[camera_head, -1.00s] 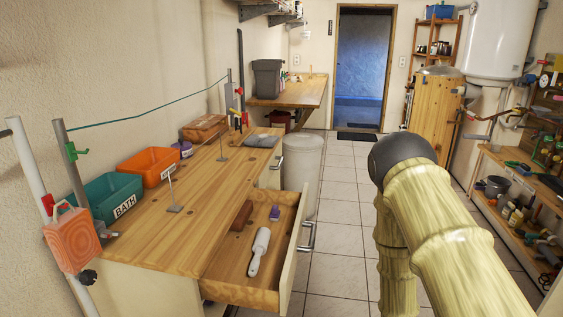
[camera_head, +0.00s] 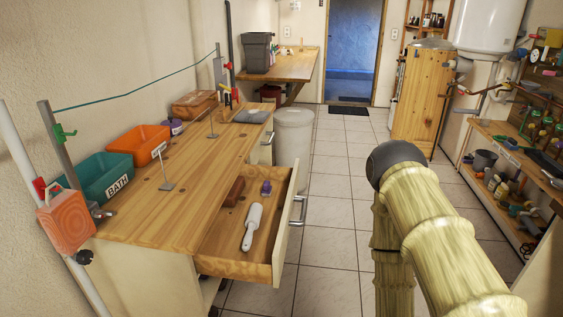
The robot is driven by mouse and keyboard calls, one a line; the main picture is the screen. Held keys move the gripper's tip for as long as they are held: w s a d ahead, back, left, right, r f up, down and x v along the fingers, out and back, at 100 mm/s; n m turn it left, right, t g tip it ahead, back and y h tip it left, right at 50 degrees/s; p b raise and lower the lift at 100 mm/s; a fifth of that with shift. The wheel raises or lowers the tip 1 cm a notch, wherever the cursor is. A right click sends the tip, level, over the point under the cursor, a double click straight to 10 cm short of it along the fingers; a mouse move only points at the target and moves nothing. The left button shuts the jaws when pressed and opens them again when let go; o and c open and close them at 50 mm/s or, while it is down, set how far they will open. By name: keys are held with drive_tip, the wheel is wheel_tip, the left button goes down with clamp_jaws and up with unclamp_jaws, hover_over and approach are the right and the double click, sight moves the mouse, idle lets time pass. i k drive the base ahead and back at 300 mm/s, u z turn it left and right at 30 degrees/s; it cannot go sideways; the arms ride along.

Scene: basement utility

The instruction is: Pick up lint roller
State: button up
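The lint roller (camera_head: 252,226), white with a light handle, lies in the open drawer (camera_head: 240,269) of the wooden workbench. Its handle end points toward the drawer's front left. A brown block (camera_head: 234,191) and a small purple item (camera_head: 266,187) lie behind it in the same drawer. My arm rises at the right of the view, clear of the drawer. My gripper is not visible in this view.
The drawer front with its metal handle (camera_head: 299,209) sticks out into the tiled aisle. On the bench stand a teal bin (camera_head: 103,177), an orange bin (camera_head: 139,144) and a small sign stand (camera_head: 166,186). A pale bin (camera_head: 293,136) stands behind the drawer. Shelves (camera_head: 510,160) line the right side.

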sight(255, 216)
drive_tip(key=u, duration=0.4)
drive_tip(key=k, duration=1.05)
drive_tip(key=z, duration=0.65)
drive_tip(key=i, duration=1.45)
drive_tip(key=u, duration=0.4)
